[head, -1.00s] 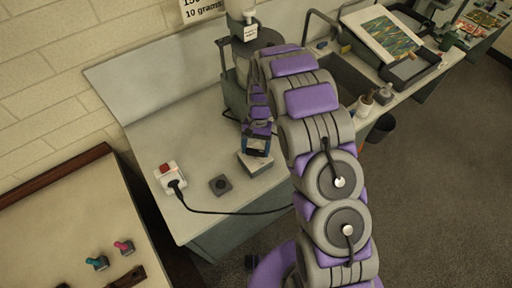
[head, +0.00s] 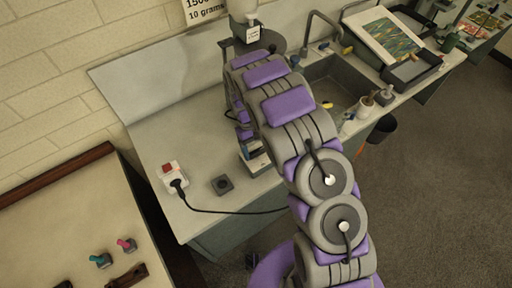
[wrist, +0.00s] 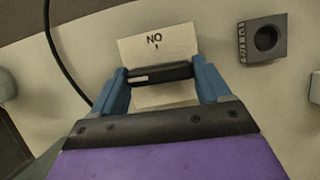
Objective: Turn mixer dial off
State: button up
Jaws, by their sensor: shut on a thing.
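In the wrist view, the blue fingers of my gripper (wrist: 160,82) are shut on the mixer dial (wrist: 165,73), a black bar with a white mark near its left end. The bar lies level across the picture. Behind it is a pale plate (wrist: 128,50) with dark lettering that reads "NO" from this side. In the head view, my gripper (head: 250,148) is low over a small pale box (head: 258,165) on the counter. My arm hides part of the box, and the dial cannot be made out there. The mixer (head: 266,45) stands at the back, partly behind my arm.
A white outlet with a red switch and plug (head: 172,176) and a dark square block (head: 222,184) sit left of the box on the counter (head: 190,140). A black cord runs along the front. A sink (head: 335,92) lies right of my arm.

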jog(key=shift+w+n, duration=0.1)
jog(key=shift+n, duration=0.2)
jog(key=o, duration=1)
jog(key=shift+a, duration=0.1)
jog(key=shift+v, duration=8.65)
jog(key=shift+a, duration=0.2)
